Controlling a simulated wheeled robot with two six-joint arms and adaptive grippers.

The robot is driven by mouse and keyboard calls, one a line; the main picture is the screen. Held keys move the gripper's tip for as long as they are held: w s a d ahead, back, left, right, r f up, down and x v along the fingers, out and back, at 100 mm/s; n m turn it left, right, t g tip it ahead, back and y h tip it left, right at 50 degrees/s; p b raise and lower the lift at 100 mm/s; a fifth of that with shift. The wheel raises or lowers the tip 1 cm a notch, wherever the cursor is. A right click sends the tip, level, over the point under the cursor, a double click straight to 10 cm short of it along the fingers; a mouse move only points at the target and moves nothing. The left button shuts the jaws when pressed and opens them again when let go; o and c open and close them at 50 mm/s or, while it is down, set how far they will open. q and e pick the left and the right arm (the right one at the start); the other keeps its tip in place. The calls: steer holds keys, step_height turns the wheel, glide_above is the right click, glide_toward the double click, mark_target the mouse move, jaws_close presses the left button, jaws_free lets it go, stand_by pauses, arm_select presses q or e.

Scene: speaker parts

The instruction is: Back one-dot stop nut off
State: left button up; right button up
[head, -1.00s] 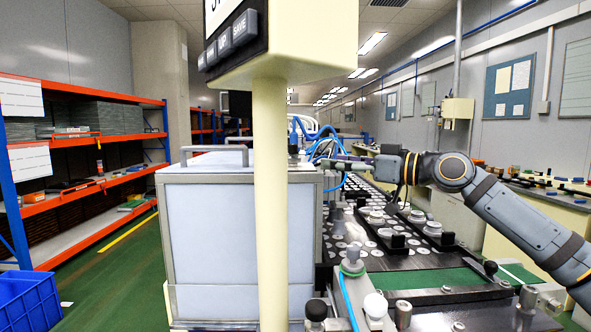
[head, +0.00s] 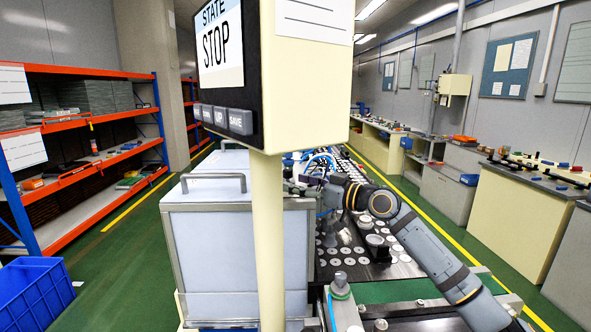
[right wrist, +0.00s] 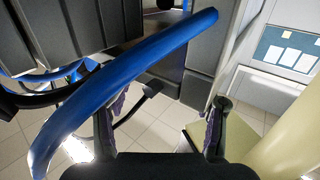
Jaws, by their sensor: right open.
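I cannot make out a one-dot stop nut in either view. My right arm comes in from the right in the head view, and my right gripper (head: 308,187) is beside the upper right of the white cabinet, partly lost among blue hoses. In the right wrist view my right gripper (right wrist: 160,122) is open, its two fingers apart with nothing between them. A thick blue hose (right wrist: 130,80) crosses the view above the fingers. My left gripper is in neither view.
A cream post (head: 268,240) carries a panel (head: 222,45) reading "STATE STOP" and blocks the middle of the head view. The white cabinet (head: 232,250) stands behind it. A black conveyor (head: 345,262) with pale discs runs back at the right. Orange shelves (head: 90,170) and a blue crate (head: 35,295) are at left.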

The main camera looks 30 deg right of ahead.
steer(key=shift+w+a, duration=0.35)
steer(key=shift+w, duration=0.15)
steer(key=shift+c, duration=0.5)
